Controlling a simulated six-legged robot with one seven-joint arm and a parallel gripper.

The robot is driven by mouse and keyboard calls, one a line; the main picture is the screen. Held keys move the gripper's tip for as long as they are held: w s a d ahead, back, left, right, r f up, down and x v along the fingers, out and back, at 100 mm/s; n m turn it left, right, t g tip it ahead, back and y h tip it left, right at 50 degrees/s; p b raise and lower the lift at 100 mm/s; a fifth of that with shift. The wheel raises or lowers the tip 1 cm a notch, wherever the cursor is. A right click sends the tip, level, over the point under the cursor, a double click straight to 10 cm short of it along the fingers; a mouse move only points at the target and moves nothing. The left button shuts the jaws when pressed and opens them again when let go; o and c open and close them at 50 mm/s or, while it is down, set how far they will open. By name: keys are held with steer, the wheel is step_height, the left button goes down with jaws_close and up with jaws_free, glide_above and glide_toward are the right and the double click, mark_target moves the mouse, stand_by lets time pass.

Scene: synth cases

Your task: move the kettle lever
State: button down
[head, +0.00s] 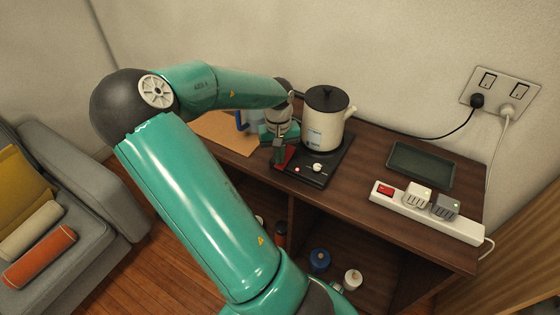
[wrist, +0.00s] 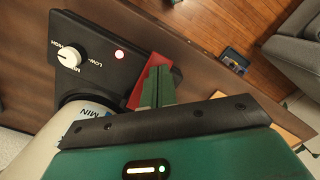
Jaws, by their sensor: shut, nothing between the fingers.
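The white kettle (head: 322,132) with a black lid stands on a black base (head: 312,181) on the brown cabinet. The base has a white knob (wrist: 69,57), a lit red indicator (wrist: 120,54) and a flat red lever (head: 288,160) at its left edge. The lever also shows in the wrist view (wrist: 139,96), partly covered by my fingers. My gripper (head: 278,158) is shut and empty, with its green fingertips (wrist: 160,76) right at the lever. I cannot tell whether they touch it. The kettle's lower side shows at the wrist view's lower left.
A power strip (head: 459,228) with a red switch and two adapters lies at the cabinet's right front. A dark tray (head: 420,166) lies behind it. Wall sockets (head: 500,92) hold two plugs.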

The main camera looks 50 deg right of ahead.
steer(key=shift+w+d+r, duration=0.25)
steer(key=shift+w+d, duration=0.3)
steer(key=shift+w+d+r, duration=0.25)
steer(key=shift+w+d, duration=0.25)
steer(key=shift+w, duration=0.05)
steer(key=shift+r, duration=0.1)
step_height(320, 180, up, 14)
steer(key=w, duration=0.1)
steer(key=shift+d+f, duration=0.2)
steer(key=shift+d, duration=0.25)
